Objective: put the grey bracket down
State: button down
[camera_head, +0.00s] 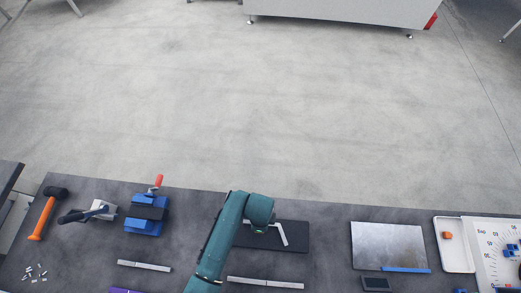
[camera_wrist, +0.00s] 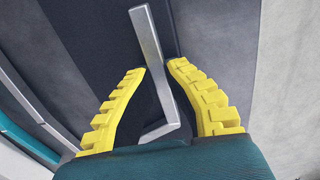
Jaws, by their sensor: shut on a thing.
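The grey bracket (camera_wrist: 151,45) is a thin L-shaped bar. In the wrist view it runs between the yellow fingers of my gripper (camera_wrist: 160,69), which is shut on it. Its short leg (camera_wrist: 158,132) lies nearer the palm. In the head view the bracket (camera_head: 281,232) sticks out to the right of my teal wrist, over the dark mat (camera_head: 298,247). My fingers are hidden under the wrist there. I cannot tell whether the bracket touches the mat.
Metal strips (camera_head: 265,283) (camera_head: 144,266) lie along the front of the bench. A blue vise (camera_head: 147,225) and an orange-handled hammer (camera_head: 43,217) are at the left. A metal plate (camera_head: 387,245) and a white tray (camera_head: 456,258) are at the right. Bare bench lies between mat and plate.

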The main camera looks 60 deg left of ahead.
jog(key=c, duration=1.2)
grip_release()
jog(key=shift+c, duration=0.2)
notch_tip(320, 180, up, 12)
jog(key=p, duration=0.1)
jog(key=shift+w+a, duration=0.15)
jog(key=shift+r, duration=0.1)
